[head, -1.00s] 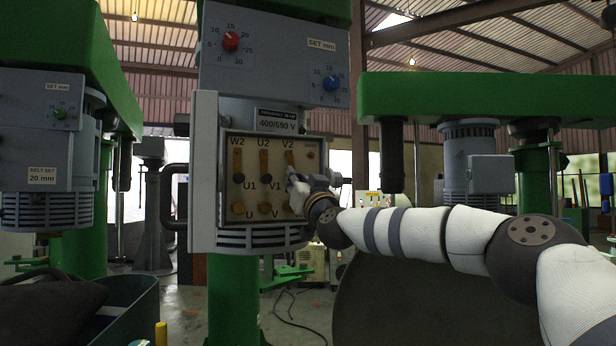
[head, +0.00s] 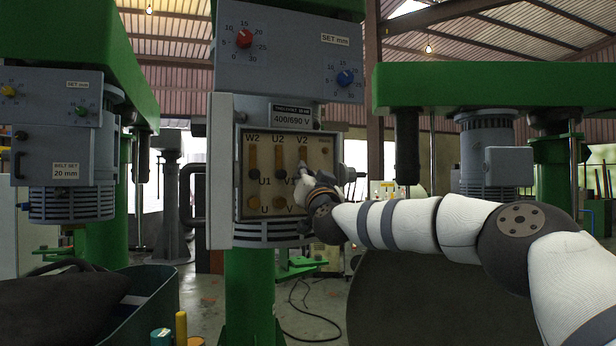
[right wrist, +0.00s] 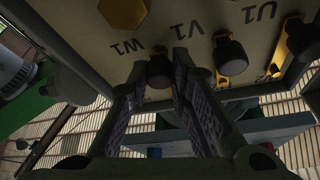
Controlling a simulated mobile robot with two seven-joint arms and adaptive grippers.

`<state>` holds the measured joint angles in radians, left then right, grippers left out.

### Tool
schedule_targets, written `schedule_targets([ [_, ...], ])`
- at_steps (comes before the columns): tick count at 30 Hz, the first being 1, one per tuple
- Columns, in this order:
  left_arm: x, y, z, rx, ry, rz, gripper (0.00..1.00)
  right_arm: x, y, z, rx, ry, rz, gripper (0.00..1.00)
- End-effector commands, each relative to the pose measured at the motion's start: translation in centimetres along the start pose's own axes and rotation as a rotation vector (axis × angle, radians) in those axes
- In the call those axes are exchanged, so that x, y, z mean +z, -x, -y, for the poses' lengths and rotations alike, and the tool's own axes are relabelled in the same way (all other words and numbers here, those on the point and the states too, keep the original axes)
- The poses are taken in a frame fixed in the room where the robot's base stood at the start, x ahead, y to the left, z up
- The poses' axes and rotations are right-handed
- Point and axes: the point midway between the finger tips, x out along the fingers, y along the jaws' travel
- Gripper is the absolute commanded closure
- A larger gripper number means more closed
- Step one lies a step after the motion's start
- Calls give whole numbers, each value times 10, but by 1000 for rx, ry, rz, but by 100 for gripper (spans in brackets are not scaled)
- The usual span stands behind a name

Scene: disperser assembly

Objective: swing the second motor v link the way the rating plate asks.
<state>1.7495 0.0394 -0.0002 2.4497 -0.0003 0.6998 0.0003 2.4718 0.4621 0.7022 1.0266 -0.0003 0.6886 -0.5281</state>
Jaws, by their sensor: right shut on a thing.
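The middle machine's terminal box (head: 240,222) carries three upright brass links below the labels W2, U2 and V2. The W2 link (head: 252,157), U2 link (head: 278,157) and V2 link (head: 303,153) stand parallel. The rating plate (head: 292,121) above reads 400/690 V. My right gripper (head: 304,177) reaches in from the right at the lower end of the V2 link, covering it. In the right wrist view, upside down, its fingers are shut on a dark knob (right wrist: 159,70) beside the W1 label. The dark knobs by V1 (right wrist: 230,56) and U1 (right wrist: 302,38) are free. My left gripper is not in view.
A grey panel with a red dial (head: 243,38) and a blue dial (head: 345,77) sits above the box. An open cover (head: 220,170) stands at its left edge. Other green machines stand left and right. A bin (head: 150,300) is at lower left.

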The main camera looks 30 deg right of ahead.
Motion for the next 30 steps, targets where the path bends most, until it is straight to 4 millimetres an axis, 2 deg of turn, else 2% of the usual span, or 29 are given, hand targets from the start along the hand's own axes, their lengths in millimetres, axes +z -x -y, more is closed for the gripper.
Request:
schedule_targets([
  [1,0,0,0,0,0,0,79,-2,0,0,0,-1,-3,74],
  [3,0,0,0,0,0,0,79,-1,0,0,-1,-1,-2,60],
  [14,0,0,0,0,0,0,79,-1,4,0,-1,0,-2,60],
  [17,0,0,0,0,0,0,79,-2,17,1,-3,0,0,60],
  [24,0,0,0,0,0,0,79,-2,73,1,-3,-1,0,60],
  [30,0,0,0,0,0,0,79,-1,110,1,-2,0,-1,60],
])
